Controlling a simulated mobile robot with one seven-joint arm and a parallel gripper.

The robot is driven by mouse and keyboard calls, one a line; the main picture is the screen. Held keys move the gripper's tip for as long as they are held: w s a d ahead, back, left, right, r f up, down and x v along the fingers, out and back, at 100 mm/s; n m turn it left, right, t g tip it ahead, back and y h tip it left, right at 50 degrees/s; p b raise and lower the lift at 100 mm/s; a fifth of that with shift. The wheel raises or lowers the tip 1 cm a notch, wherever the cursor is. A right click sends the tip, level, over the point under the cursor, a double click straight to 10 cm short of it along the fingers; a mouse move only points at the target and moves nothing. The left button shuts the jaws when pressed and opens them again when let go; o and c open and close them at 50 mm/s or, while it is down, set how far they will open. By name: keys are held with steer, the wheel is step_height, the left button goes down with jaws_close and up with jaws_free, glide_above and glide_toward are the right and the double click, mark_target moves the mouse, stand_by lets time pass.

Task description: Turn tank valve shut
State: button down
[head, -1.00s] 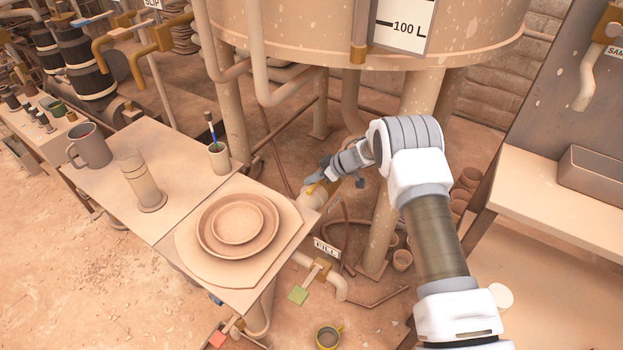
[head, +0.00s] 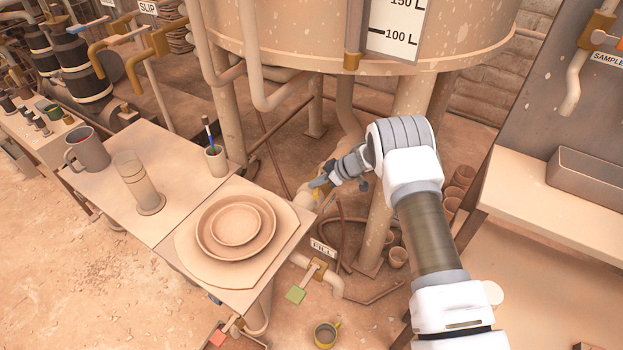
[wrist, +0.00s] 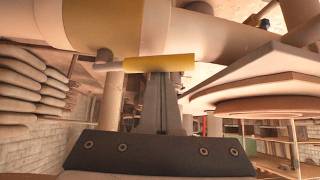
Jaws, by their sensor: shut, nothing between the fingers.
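The tank (head: 290,45) stands at the top of the head view, with pipes running beneath it. My gripper (head: 319,182) is low under the tank, at the pale pipe fitting (head: 307,196) where a bit of yellow shows. In the wrist view a yellow valve handle (wrist: 160,63) lies crosswise right at the tips of my gripper (wrist: 160,78). Behind it are a brass-coloured valve body (wrist: 156,28) and a pale pipe. My fingers are shut with nothing between them. Whether the fingertips touch the handle I cannot tell.
A table with stacked dishes (head: 236,222), a glass cylinder (head: 138,182) and a mug (head: 87,150) stands left of my gripper. A tank leg (head: 383,215) stands close to my arm's left. A bench (head: 540,190) is at right.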

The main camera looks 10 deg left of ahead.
steer(key=w+d, duration=0.3)
steer(key=d, duration=0.3)
stand_by(0.6)
stand_by(0.6)
